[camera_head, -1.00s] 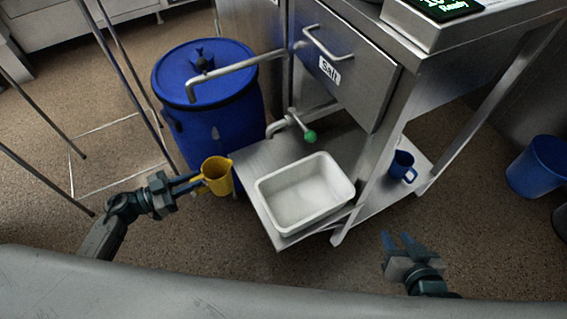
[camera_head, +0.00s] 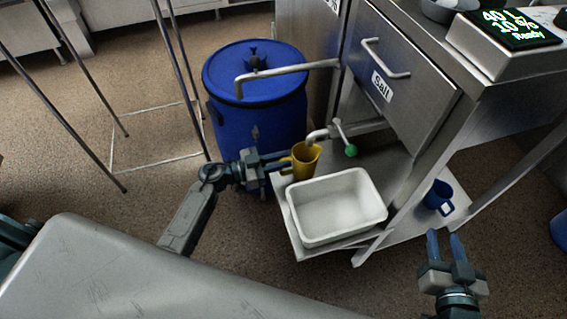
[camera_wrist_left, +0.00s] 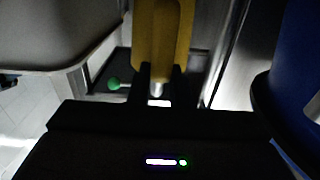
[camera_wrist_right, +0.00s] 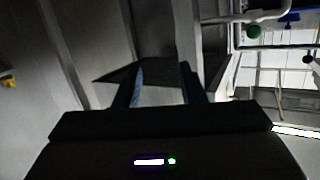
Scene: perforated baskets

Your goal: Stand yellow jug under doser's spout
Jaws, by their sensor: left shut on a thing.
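The yellow jug (camera_head: 305,161) is upright in my left gripper (camera_head: 284,162), which is shut on it. It also fills the top middle of the left wrist view (camera_wrist_left: 162,40). In the head view the jug is beside the doser's spout (camera_head: 312,139), just below its end; I cannot tell whether it is directly under the opening. The doser's tap has a green knob (camera_head: 351,151), also in the left wrist view (camera_wrist_left: 114,84). My right gripper (camera_head: 446,246) is open and empty, at the lower right.
A white tub (camera_head: 378,198) stands on the low steel shelf right in front of the spout. A blue jug (camera_head: 437,196) is on the shelf to the right. A blue barrel (camera_head: 225,130) with a bent pipe (camera_head: 290,71) stands behind my left gripper. A drawer labelled Salt (camera_head: 400,85) is above.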

